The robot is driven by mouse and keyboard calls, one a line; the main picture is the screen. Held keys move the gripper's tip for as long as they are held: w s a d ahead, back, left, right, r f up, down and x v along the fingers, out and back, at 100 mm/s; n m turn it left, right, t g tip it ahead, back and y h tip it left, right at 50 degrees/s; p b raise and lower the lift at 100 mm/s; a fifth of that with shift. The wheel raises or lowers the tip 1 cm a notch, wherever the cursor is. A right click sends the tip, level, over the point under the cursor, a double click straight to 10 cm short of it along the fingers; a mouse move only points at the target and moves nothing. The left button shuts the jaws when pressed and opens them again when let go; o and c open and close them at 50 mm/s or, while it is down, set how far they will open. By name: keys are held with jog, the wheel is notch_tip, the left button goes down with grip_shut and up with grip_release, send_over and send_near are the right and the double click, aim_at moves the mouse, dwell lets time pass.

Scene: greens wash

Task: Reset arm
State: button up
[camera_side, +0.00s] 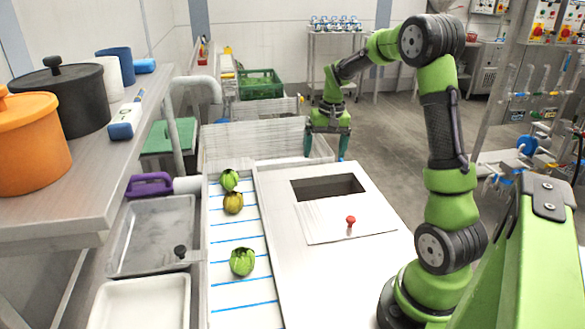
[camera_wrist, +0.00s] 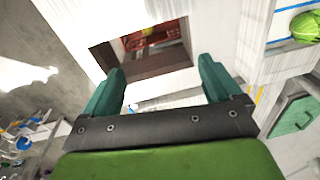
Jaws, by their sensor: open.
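My gripper (camera_side: 326,145) hangs at the back of the white work surface (camera_side: 280,215), near a rectangular opening (camera_side: 328,187) in it. In the wrist view my gripper (camera_wrist: 162,82) has its two teal fingers apart with nothing between them. The opening (camera_wrist: 145,48) shows ahead of the fingers, with something reddish inside. Three round leafy greens lie on the blue-striped white strip to the left: a green one (camera_side: 229,180) at the back, a yellowish one (camera_side: 233,203) just in front of it, and a green one (camera_side: 242,261) nearer the front.
A white panel with a red knob (camera_side: 350,220) lies in front of the opening. A grey basin (camera_side: 155,235) and a white tray (camera_side: 140,302) stand left of the strip. A shelf (camera_side: 125,140) with pots is at far left. A green crate (camera_side: 260,84) stands behind.

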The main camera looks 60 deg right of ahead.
jog(key=s+a+r+n+t, duration=0.2)
jog(key=s+a+r, duration=0.1)
jog(key=a, duration=0.6)
jog(key=s+a+r+n+t+y, duration=0.1)
jog(key=s+a+r, duration=0.3)
jog(key=a, duration=0.5)
jog(key=s+a+r+n+t+y, duration=0.1)
jog(key=s+a+r+n+t, duration=0.2)
jog(key=a, duration=0.6)
jog(key=shift+s+a+r, duration=0.15)
jog(key=shift+s+a, duration=0.25)
jog(key=shift+s, duration=0.45)
